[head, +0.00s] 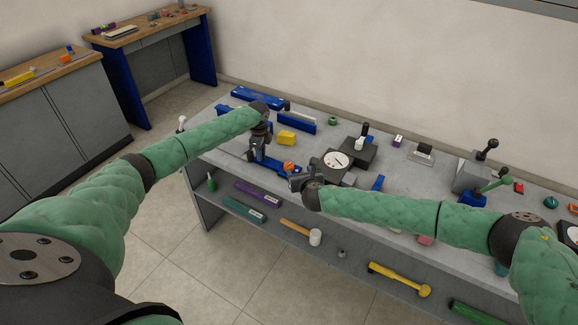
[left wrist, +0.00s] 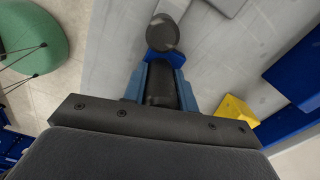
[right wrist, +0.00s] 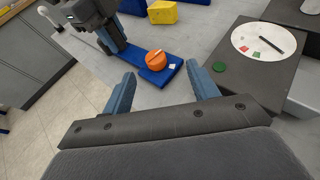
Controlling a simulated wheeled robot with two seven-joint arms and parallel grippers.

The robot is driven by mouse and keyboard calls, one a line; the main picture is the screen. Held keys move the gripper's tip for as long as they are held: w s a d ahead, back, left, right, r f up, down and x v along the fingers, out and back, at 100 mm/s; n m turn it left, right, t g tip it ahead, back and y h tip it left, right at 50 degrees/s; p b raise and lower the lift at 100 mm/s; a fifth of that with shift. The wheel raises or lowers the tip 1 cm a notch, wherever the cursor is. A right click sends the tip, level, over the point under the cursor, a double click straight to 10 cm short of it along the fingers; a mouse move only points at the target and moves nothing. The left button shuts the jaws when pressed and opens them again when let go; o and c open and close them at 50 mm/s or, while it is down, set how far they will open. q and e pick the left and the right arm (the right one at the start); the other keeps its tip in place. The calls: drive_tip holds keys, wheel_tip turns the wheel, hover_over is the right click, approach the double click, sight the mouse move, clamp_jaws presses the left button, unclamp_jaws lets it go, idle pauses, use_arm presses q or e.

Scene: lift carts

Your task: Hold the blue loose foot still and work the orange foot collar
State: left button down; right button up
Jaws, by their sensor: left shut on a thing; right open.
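The blue loose foot (right wrist: 183,68) is a flat bar lying on the bench, also in the head view (head: 280,168). The orange foot collar (right wrist: 155,60) is round and sits on it; it also shows in the head view (head: 289,167). My left gripper (head: 256,155) is shut at the foot's left end. In the left wrist view its fingers close about a dark knobbed part (left wrist: 163,35) above blue; what exactly they grip is partly hidden. My right gripper (right wrist: 160,70) is open and empty, its fingers pointing towards the collar from the near side, apart from it.
A yellow block (head: 287,138) and blue rails (head: 296,122) lie behind the foot. A dark box with a white dial (head: 337,160) stands to the right of the collar. The bench's front edge is close to the foot; a lower shelf holds a mallet (head: 300,230).

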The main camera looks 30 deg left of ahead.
sight(290, 166)
drive_tip(key=shift+s+a+f, duration=0.25)
drive_tip(key=shift+s+f, duration=0.25)
drive_tip(key=shift+s, duration=0.05)
drive_tip(key=shift+a+f, duration=0.15)
drive_tip(key=shift+f, duration=0.05)
drive_tip(key=x, duration=1.1)
drive_tip(key=shift+w+a+f, duration=0.15)
drive_tip(key=shift+a+f, duration=0.05)
drive_tip(key=c, duration=1)
